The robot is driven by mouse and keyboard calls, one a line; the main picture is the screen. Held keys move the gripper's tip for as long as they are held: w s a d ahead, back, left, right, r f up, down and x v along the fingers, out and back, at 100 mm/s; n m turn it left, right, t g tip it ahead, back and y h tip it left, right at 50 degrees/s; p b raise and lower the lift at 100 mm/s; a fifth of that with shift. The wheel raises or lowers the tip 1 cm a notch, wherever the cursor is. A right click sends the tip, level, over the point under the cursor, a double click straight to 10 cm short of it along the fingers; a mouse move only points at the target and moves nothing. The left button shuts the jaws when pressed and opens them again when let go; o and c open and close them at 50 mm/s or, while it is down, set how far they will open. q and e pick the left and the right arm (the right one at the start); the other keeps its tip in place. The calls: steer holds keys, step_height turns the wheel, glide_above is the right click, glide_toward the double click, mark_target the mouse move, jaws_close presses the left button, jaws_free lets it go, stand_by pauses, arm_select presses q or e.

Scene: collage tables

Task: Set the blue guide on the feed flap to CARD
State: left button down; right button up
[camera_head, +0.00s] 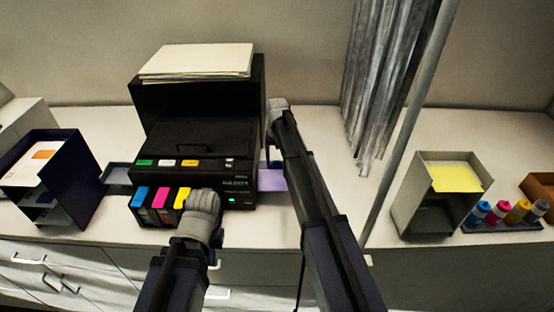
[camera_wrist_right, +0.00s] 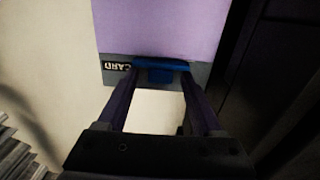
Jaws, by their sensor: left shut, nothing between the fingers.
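The blue guide (camera_wrist_right: 160,75) lies on a grey strip of the feed flap (camera_wrist_right: 202,75) in the right wrist view, against the edge of a purple sheet (camera_wrist_right: 165,28). The CARD label (camera_wrist_right: 117,67) is just left of the guide and reads upside down. My right gripper (camera_wrist_right: 160,85) is open, its two fingers spread at either end of the guide; contact is unclear. In the head view my right gripper (camera_head: 277,108) is beside the printer's right side. My left gripper (camera_head: 203,203) is shut and empty in front of the printer's ink cartridges.
The black printer (camera_head: 200,140) has paper on top. A dark blue file box (camera_head: 75,190) stands left.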

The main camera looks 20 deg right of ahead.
mark_target(277, 161)
step_height(277, 161, up, 8)
steer(key=p, duration=0.8)
steer(key=shift+f, duration=0.1)
steer(key=shift+s, duration=0.1)
steer(key=s+a+n, duration=0.2)
steer(key=s, duration=1.2)
steer(key=s+a+n, duration=0.1)
steer(key=s+a, duration=0.2)
steer(key=s, duration=1)
steer(key=s+a+f+n+b, duration=0.1)
steer(key=s+a+f+b, duration=0.1)
steer(key=f+b, duration=0.4)
steer(key=s+a+f+n+b, duration=0.1)
steer(key=s+a+f+b, duration=0.1)
steer(key=a+f+b, duration=0.3)
steer(key=s+a+f+n+h+b, duration=0.1)
steer(key=a+f+b, duration=0.3)
steer(key=f+b, duration=0.4)
steer(key=shift+s+f+n+b, duration=0.2)
steer(key=shift+s+n+b, duration=0.25)
steer(key=shift+s, duration=0.3)
